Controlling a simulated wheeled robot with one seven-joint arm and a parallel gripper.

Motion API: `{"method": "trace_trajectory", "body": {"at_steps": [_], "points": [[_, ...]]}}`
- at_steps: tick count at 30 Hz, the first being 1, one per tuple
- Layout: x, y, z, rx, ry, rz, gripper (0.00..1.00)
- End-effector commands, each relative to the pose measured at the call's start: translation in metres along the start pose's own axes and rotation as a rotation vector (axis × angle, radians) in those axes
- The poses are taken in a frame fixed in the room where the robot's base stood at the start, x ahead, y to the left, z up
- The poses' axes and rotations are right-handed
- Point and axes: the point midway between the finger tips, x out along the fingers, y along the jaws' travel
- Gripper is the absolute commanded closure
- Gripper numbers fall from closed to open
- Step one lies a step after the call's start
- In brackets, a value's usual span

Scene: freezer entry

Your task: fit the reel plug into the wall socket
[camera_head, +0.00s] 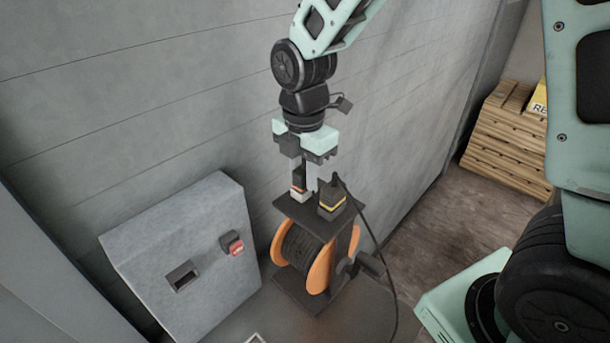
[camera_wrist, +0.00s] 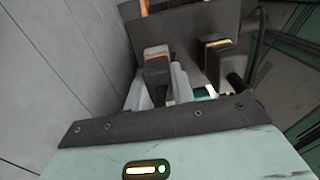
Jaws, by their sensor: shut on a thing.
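My gripper (camera_head: 304,185) points down over the cable reel (camera_head: 318,262), which has orange flanges and a dark drum. It is shut on a dark plug with an orange band (camera_wrist: 157,72); in the wrist view the plug sits between the two pale fingers. The plug is at the left of the reel's dark top plate (camera_head: 290,206); whether it touches the plate is unclear. A second dark plug with a yellow band (camera_head: 332,202) stands beside it to the right, outside the fingers. A dark recessed slot (camera_head: 183,277), seemingly the socket, is in the sloping grey box by the wall.
The grey box (camera_head: 140,256) also carries a dark fitting with a red label (camera_head: 235,246) right of the slot. A black cable (camera_head: 378,250) hangs down the reel's right side. The wall rises close behind. Wooden pallets (camera_head: 507,145) stand at right, with open floor before them.

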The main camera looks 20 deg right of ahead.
Motion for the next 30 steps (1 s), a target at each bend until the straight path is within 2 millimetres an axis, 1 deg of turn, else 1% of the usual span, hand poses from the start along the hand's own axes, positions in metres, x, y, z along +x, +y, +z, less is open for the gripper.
{"method": "trace_trajectory", "body": {"at_steps": [14, 24, 30], "points": [[-0.0006, 0.0009, 0.0001, 0.001, 0.000, 0.003, 1.00], [-0.0060, 0.0008, 0.0001, 0.000, 0.000, 0.002, 1.00], [-0.0057, 0.0007, -0.0001, -0.001, 0.000, 0.002, 1.00]]}}
